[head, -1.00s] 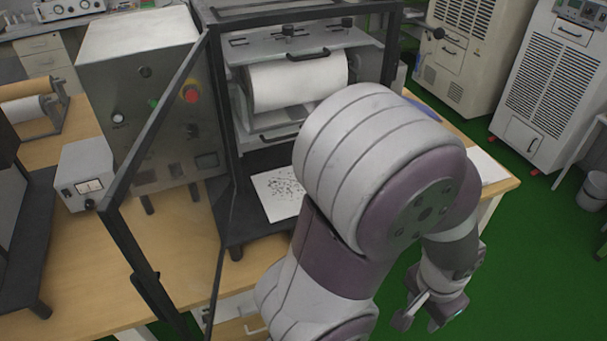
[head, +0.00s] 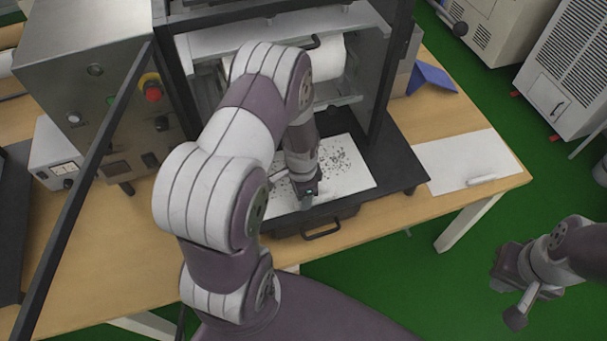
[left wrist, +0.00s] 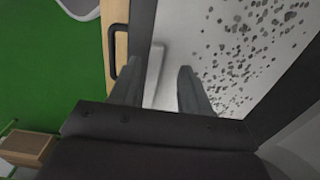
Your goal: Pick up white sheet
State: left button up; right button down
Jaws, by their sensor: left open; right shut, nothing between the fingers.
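A white sheet with black specks (head: 345,165) lies flat on the dark shelf of an open-fronted machine. It also shows in the left wrist view (left wrist: 220,40). My left gripper (head: 307,198) points down at the sheet's front part. In the left wrist view its two fingers (left wrist: 158,88) are apart, with a pale raised bar (left wrist: 154,75) at the sheet's edge between them. Whether the fingers touch the sheet I cannot tell. My right gripper (head: 510,266) is shut and empty, over the green floor at the right. A blank white sheet (head: 450,158) lies on the table's right end.
The machine's dark frame post (head: 385,90) and open door frame (head: 95,165) stand close to my left arm. A white roller (head: 330,62) sits above the shelf. A dark handle (head: 322,231) is at the shelf's front. A blue object (head: 432,78) is on the table.

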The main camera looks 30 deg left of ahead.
pick_arm(q)
jog(key=shift+f, duration=0.75)
jog(key=shift+s+d+f, duration=0.1)
jog(key=shift+d+f, duration=0.05)
jog(key=shift+f, duration=0.1)
jog(key=shift+s+d, duration=0.2)
jog(key=shift+d, duration=0.05)
jog(key=shift+w+a, duration=0.2)
jog(key=shift+a, duration=0.05)
grip_shut()
jog(key=shift+s+d, duration=0.1)
